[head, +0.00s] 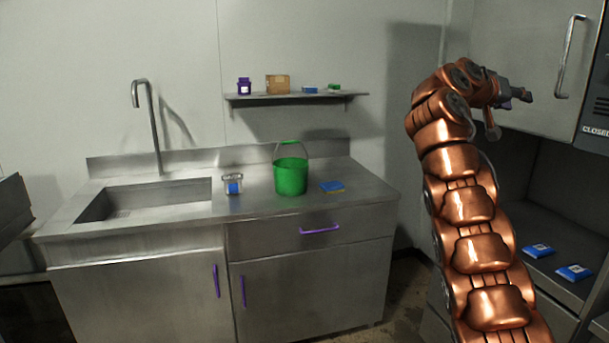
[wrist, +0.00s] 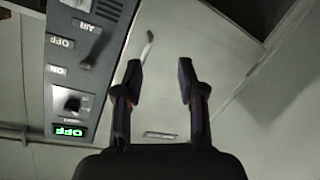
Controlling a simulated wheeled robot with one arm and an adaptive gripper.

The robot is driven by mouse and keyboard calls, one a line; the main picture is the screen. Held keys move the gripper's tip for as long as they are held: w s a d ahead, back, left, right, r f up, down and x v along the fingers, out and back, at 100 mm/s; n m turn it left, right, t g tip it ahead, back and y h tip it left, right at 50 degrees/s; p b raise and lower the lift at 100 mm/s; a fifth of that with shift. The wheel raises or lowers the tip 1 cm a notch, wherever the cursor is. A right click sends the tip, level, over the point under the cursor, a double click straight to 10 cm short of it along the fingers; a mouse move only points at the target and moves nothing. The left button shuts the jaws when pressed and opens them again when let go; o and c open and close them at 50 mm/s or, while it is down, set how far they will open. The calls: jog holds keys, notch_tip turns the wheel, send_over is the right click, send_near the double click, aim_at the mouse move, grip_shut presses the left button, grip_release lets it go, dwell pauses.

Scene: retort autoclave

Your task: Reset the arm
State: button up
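My copper-coloured arm rises at the right of the head view, bent over at its top. My gripper (head: 516,95) points right there, close to the grey autoclave door (head: 522,55) with its metal handle (head: 570,55). In the wrist view my gripper (wrist: 160,82) has its two dark fingers apart with nothing between them. Behind the fingers is a pale panel with a handle (wrist: 147,45). I cannot tell whether the gripper touches the door.
A control panel (wrist: 85,60) with switches and a green OFF display is at the wrist view's left. A steel counter (head: 365,190) holds a green bucket (head: 291,176), a jar (head: 233,184) and a blue-yellow sponge (head: 332,186). A wall shelf (head: 300,98) holds small items. Blue packets (head: 574,272) lie lower right.

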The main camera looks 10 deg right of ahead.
jog(key=s+a+f+n+g+y+p, duration=0.1)
jog(key=s+a+f+n+y, duration=0.3)
jog(key=s+a+f, duration=0.65)
jog(key=s+a+f+n+g+y+p, duration=0.1)
jog(key=s+a+f+n+g+y, duration=0.1)
jog(key=s+a+f+y, duration=0.8)
jog(key=s+a+f+n+g, duration=0.1)
jog(key=s+a+f, duration=0.8)
jog(key=s, duration=0.3)
jog(key=s+a+f+n+g+y+p, duration=0.1)
jog(key=s+a+f+n+g, duration=0.1)
jog(key=s+a+f, duration=0.8)
jog(key=shift+s+a+f, duration=0.2)
jog(key=shift+s+a, duration=0.65)
jog(key=shift+a, duration=0.1)
jog(key=shift+d, duration=0.1)
